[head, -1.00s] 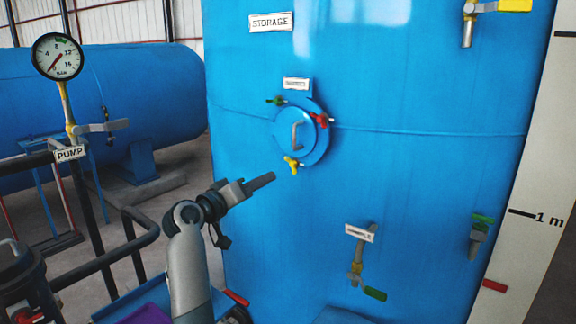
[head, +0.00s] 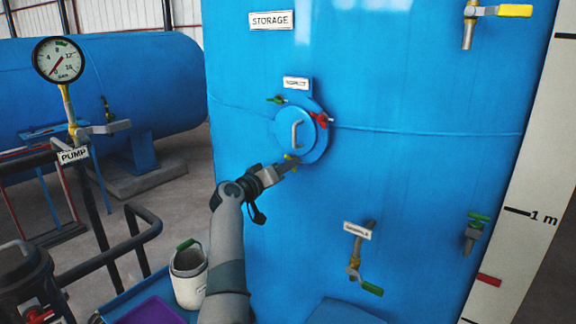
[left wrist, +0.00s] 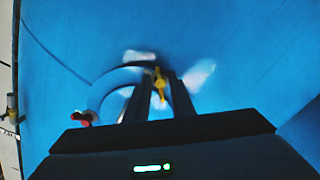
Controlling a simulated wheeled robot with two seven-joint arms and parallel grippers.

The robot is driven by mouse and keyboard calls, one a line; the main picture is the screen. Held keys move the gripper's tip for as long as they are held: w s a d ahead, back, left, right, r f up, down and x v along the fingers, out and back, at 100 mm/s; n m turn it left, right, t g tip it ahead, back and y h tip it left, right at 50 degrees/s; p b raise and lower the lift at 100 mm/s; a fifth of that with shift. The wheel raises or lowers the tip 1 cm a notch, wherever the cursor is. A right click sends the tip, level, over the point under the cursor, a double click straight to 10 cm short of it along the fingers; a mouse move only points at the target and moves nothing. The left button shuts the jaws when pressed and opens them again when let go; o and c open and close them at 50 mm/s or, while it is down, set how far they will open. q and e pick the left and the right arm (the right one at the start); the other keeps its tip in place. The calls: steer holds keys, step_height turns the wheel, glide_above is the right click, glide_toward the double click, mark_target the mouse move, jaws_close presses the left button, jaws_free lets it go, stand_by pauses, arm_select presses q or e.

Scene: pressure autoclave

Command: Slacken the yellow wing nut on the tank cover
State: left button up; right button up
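The round blue tank cover (head: 311,150) sits on the large blue storage tank and has a grey handle. The yellow wing nut (head: 291,158) is at its lower left edge, partly hidden by my left gripper (head: 294,162). In the left wrist view the yellow wing nut (left wrist: 160,85) shows between the two dark fingers of my left gripper (left wrist: 162,88), with a gap at each side, so the gripper looks open. How deep the nut sits between the fingers I cannot tell. My right gripper is not in view.
A red wing nut (head: 319,119) and a green one (head: 276,100) are also at the cover's rim. A sample valve (head: 356,268) sticks out lower on the tank. A white bucket (head: 189,275) stands beside my left arm, near black pump railing (head: 105,260).

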arm_select(q)
steer(key=shift+c, duration=0.6)
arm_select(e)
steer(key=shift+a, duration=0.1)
arm_select(q)
jaws_close()
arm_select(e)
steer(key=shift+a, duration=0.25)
arm_select(q)
steer(key=n, duration=0.4)
steer(key=shift+d+r+n+p, duration=0.1)
steer(key=shift+n+p, duration=0.2)
steer(key=shift+p, duration=0.1)
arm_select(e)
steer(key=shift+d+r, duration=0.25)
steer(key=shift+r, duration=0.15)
arm_select(q)
steer(key=shift+o, duration=0.6)
jaws_free()
